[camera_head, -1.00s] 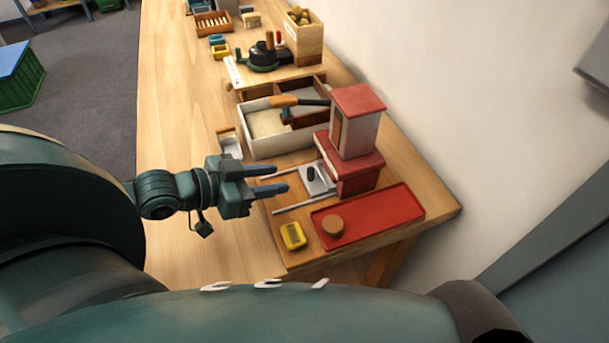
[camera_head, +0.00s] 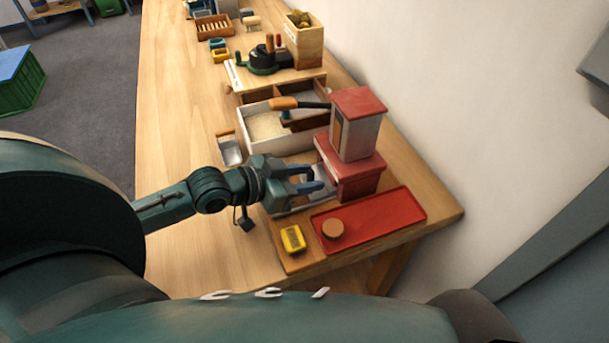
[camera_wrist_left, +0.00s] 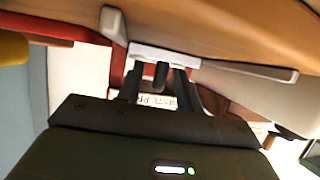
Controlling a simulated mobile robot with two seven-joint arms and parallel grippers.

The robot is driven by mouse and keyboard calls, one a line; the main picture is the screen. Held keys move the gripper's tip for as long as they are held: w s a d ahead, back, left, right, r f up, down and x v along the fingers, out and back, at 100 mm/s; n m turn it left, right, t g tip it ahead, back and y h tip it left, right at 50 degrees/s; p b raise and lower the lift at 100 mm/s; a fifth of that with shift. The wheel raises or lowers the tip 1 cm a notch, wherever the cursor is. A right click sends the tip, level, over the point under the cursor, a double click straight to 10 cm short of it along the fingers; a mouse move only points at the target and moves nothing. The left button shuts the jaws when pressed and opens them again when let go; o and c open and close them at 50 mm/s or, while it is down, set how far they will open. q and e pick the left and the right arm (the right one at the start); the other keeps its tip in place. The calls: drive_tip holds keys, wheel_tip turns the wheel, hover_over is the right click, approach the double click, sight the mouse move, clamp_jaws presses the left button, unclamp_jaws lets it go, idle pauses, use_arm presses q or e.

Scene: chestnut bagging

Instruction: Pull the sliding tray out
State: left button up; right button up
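The sliding tray is a pale flat plate (camera_head: 322,172) at the foot of the red and white dispenser (camera_head: 356,135), between two light rails. My left gripper covers much of it in the head view. In the left wrist view the tray's white front edge (camera_wrist_left: 165,52) shows, with a dark knob (camera_wrist_left: 160,73) standing on it. My left gripper (camera_head: 316,180) is at the tray, its two fingers apart on either side of the knob. In the left wrist view gaps seem to show between the fingers (camera_wrist_left: 160,88) and the knob. My right gripper is not in view.
A red tray (camera_head: 380,215) with a round brown piece (camera_head: 333,229) and a yellow block (camera_head: 292,239) lie on the near side. A white divided box (camera_head: 262,144) with a wooden-handled tool stands behind the gripper.

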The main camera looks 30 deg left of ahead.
use_arm(q)
drive_tip(key=shift+c, duration=0.3)
clamp_jaws()
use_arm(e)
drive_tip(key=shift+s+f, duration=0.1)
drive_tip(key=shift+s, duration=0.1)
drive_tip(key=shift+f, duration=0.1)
